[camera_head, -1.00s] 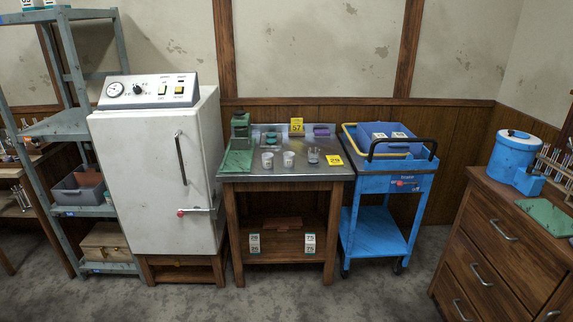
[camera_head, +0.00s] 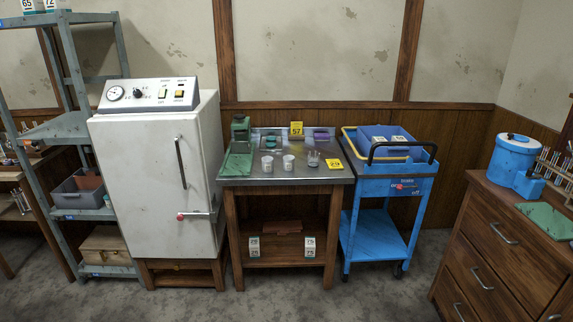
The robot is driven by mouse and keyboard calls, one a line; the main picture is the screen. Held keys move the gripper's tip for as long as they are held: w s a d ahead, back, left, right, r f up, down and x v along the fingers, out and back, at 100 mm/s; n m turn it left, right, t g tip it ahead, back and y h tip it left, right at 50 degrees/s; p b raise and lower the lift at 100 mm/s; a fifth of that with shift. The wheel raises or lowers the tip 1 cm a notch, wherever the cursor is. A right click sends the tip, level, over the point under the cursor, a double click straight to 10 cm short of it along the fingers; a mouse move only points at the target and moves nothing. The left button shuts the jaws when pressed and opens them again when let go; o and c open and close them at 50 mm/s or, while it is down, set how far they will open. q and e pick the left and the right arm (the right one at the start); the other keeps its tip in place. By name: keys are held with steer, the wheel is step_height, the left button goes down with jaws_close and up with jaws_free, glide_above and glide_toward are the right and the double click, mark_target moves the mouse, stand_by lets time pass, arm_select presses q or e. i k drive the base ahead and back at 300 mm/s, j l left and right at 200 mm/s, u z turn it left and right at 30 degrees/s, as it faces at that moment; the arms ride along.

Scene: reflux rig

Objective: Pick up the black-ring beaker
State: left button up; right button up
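Several small vessels stand on the metal-topped table (camera_head: 240,182) in the middle of the view. Two whitish beakers stand near the front, a left one (camera_head: 267,164) and a middle one (camera_head: 288,163). A clear glass vessel (camera_head: 313,159) stands to their right, with thin things seeming to stick up from it. They are too small to tell which one has a black ring. Neither of my grippers is in view, and nothing visible touches the vessels.
A green stand (camera_head: 238,150) is at the table's left, with a teal item (camera_head: 271,141) behind the beakers. A white cabinet (camera_head: 150,190) stands left, a blue cart (camera_head: 385,187) right. Grey floor in front is clear.

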mark_target(313, 155)
steer(key=i+j, duration=0.1)
steer(key=i, duration=1.2)
